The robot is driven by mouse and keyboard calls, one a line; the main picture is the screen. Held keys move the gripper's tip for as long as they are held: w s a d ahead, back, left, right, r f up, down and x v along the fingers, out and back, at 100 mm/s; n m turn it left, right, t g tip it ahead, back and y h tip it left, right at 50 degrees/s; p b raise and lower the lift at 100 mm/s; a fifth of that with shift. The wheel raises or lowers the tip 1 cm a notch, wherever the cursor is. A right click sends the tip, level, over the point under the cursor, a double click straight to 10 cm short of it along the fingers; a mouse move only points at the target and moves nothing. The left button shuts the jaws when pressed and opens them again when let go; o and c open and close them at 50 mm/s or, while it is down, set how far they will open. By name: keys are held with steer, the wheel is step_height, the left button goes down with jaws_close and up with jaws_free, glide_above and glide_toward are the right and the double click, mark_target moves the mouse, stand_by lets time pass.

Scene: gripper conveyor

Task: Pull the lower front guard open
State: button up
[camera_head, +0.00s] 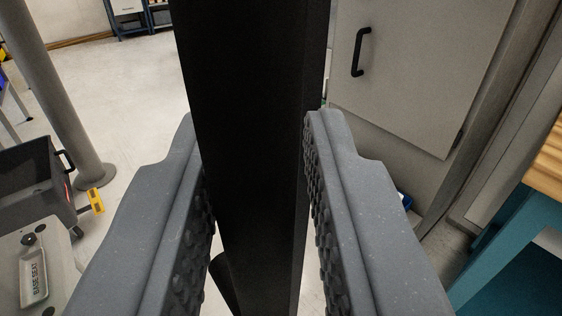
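A thick black upright bar (255,120) runs through the middle of the camera view, from the top edge to the bottom edge. It looks like a handle, but what it is fixed to is out of view. My gripper (258,135) has one grey finger with a bumpy pad on each side of this bar. Both pads lie close against its sides and appear shut on it. Slim light gaps show beside the bar lower down. I cannot make out the lower front guard itself; the bar hides the centre.
A light grey panel with a black handle (361,52) is at the upper right. A teal bench with a wooden top (545,165) stands at the right edge. A grey post (60,95) and a dark bin (35,180) stand at the left. Pale floor (115,85) is open behind.

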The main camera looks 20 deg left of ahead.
steer(key=b+v, duration=0.8)
steer(key=v, duration=0.5)
steer(key=shift+s, duration=0.4)
steer(key=shift+d, duration=0.1)
stand_by(0.4)
